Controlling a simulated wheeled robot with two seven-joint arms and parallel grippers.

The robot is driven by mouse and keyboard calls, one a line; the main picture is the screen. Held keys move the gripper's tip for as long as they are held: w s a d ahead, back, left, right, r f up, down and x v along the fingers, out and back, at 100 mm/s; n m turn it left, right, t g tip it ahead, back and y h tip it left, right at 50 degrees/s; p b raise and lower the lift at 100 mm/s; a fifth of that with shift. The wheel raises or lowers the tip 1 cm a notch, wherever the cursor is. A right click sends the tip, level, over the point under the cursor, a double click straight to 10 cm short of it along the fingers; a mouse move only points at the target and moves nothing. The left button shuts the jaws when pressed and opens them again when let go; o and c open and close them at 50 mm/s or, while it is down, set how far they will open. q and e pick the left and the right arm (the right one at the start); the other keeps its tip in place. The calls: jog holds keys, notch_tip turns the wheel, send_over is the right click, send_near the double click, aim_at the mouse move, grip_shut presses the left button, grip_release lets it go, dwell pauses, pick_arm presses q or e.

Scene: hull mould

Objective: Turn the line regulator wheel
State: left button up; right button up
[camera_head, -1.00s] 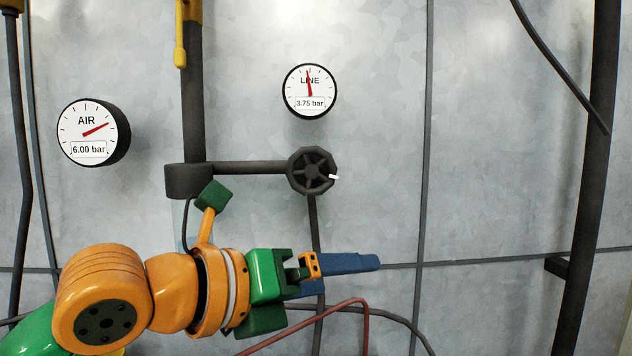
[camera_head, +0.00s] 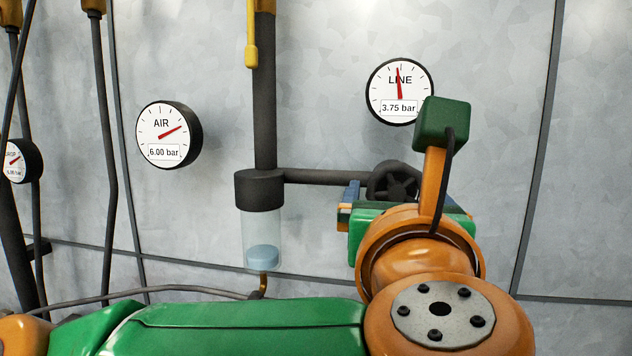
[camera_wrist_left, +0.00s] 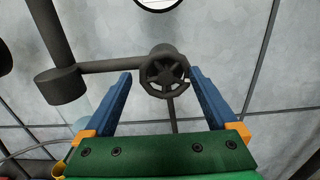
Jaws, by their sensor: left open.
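The line regulator wheel (camera_head: 394,183) is a dark spoked handwheel at the right end of a horizontal pipe. The LINE gauge (camera_head: 400,92) above it reads 3.75 bar. My left gripper (camera_head: 388,193) is in front of the wheel, and my wrist hides the wheel's lower part in the head view. In the left wrist view the wheel (camera_wrist_left: 165,75) shows between the two blue fingers of my left gripper (camera_wrist_left: 162,78). The fingers are wide apart, one on each side, with gaps to the wheel; whether they reach its depth I cannot tell. My right gripper is out of view.
The AIR gauge (camera_head: 168,135) reads 6.00 bar at the left. A vertical pipe (camera_head: 264,100) runs down to a dark filter head with a clear bowl (camera_head: 262,240). The horizontal pipe (camera_head: 326,176) joins it to the wheel. Bare wall panel lies to the right.

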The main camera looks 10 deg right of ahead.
pick_arm(q)
jog(key=shift+d, duration=0.3)
grip_shut()
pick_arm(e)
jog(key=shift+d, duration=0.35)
pick_arm(q)
jog(key=shift+f, duration=0.1)
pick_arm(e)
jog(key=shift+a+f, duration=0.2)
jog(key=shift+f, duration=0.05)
pick_arm(q)
jog(key=shift+b, duration=0.3)
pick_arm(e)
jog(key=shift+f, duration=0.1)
